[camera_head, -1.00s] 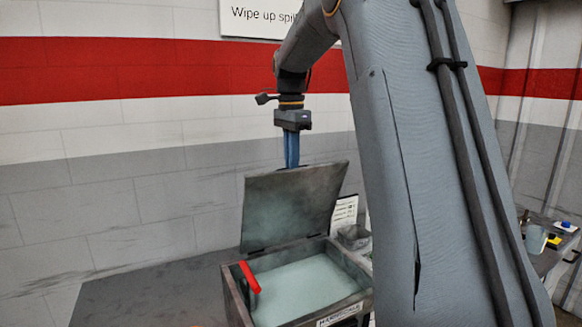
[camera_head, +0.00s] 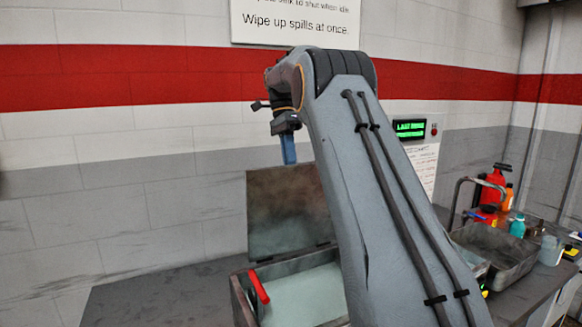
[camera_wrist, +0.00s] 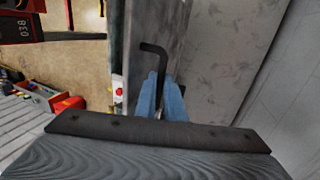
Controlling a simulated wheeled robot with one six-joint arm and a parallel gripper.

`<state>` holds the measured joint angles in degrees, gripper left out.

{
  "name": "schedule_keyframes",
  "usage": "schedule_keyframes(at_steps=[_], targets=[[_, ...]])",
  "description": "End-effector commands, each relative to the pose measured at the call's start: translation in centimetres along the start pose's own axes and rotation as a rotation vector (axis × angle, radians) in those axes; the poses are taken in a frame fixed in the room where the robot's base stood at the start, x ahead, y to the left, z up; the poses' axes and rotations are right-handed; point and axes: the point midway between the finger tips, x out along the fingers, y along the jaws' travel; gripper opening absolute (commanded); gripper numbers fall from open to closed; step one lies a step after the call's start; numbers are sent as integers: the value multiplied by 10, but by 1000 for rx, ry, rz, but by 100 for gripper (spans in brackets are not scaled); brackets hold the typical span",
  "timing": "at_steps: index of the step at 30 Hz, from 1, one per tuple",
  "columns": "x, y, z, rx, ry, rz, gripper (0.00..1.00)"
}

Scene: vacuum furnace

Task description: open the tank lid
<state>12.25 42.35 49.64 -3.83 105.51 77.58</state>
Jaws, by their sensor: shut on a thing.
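The tank lid (camera_head: 285,212) is a grey-brown metal plate and stands nearly upright at the back edge of the tank (camera_head: 240,302). Pale green liquid shows in the open tank. My gripper (camera_head: 289,162) points down at the lid's top edge, its blue fingers partly hidden by the lid. In the wrist view, my gripper (camera_wrist: 161,84) is shut on a dark bent handle (camera_wrist: 154,47) beside the lid plate. My arm covers the right part of the lid and tank.
A red lever (camera_head: 259,287) sticks up at the tank's left. The bench left of the tank is clear. A wall is close behind.

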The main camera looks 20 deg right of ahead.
Motion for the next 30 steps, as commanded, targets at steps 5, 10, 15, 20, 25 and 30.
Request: schedule_keyframes(at_steps=[5,10,15,20,25,30], targets=[[2,-1,-1,1,-1,5,0],[2,-1,-1,1,-2,4,0],[2,-1,-1,1,-2,4,28],[1,0,-1,1,-1,2,28],[0,1,0,0,-1,-1,28],[0,7,0,-1,0,-25,28]])
